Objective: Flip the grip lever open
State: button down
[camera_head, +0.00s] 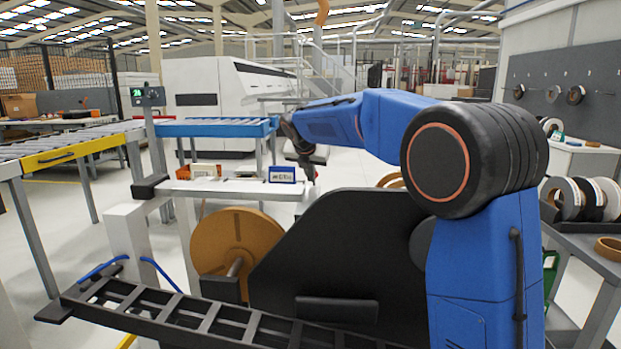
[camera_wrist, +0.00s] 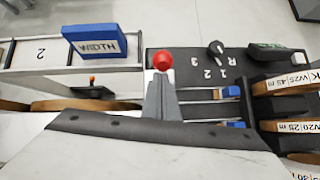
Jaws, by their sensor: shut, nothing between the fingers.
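A round red knob (camera_wrist: 163,61) shows in the wrist view at the near end of a dark panel (camera_wrist: 190,60). It looks like the end of the grip lever; its stem is hidden, so I cannot tell the lever's position. My gripper (camera_wrist: 161,78) is shut and empty, its grey fingers together with the tips right at the red knob. I cannot tell whether they touch it.
The blue WIDTH sign (camera_wrist: 95,40) stands left of the knob. A black selector (camera_wrist: 216,48), two blue-tipped rods and labelled rolls (camera_wrist: 285,82) lie to the right. A large brown roll (camera_head: 225,240) and black plate (camera_head: 345,245) stand in front of my gripper.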

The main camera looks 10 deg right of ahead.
jog(key=w+d+r, duration=0.1)
jog(key=w+d, duration=0.1)
jog(key=w, duration=0.5)
jog(key=w+d+r, duration=0.1)
jog(key=w+d, duration=0.2)
jog(key=w, duration=0.5)
jog(key=shift+w+r, duration=0.15)
jog(key=shift+r, duration=0.2)
jog(key=shift+f, duration=0.15)
jog(key=v, duration=1.8)
